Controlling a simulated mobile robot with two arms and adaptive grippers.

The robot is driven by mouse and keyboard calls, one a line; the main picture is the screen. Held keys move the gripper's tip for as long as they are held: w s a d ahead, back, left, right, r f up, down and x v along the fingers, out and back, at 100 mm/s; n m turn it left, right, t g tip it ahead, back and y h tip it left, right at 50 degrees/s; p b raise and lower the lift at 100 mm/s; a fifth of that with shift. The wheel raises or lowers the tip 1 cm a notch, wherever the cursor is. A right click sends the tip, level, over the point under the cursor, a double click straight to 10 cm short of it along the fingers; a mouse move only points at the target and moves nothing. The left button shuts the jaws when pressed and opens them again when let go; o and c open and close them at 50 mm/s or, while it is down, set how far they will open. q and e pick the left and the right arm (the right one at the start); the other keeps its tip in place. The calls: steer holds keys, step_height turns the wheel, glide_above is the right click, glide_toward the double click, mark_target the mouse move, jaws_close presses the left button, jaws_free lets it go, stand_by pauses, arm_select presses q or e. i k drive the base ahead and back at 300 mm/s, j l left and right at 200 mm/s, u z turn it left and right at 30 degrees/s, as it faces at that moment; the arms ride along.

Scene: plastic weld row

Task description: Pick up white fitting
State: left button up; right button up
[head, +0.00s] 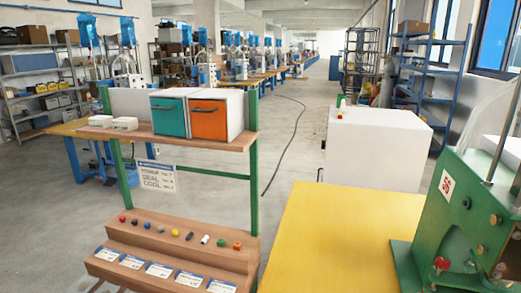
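The white fitting (205,239) is a small light piece on the upper step of a wooden stepped rack (150,246). It stands in a row of small coloured fittings, between a dark fitting (189,236) on its left and a green fitting (221,242) on its right. It is too small to make out its exact shape. Neither of my grippers shows in the head view.
An orange fitting (237,246) ends the row. White label cards (159,270) lie on the lower step. Above, a wooden shelf (185,139) on green posts holds teal (170,117) and orange (209,119) boxes. A yellow table (345,240) and green machine (455,215) stand right.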

mark_target(204, 240)
steer(key=i+u, duration=0.5)
steer(key=k+l+z, duration=0.1)
steer(key=z, duration=1.4)
steer(key=u, duration=1.5)
steer(key=j, duration=0.1)
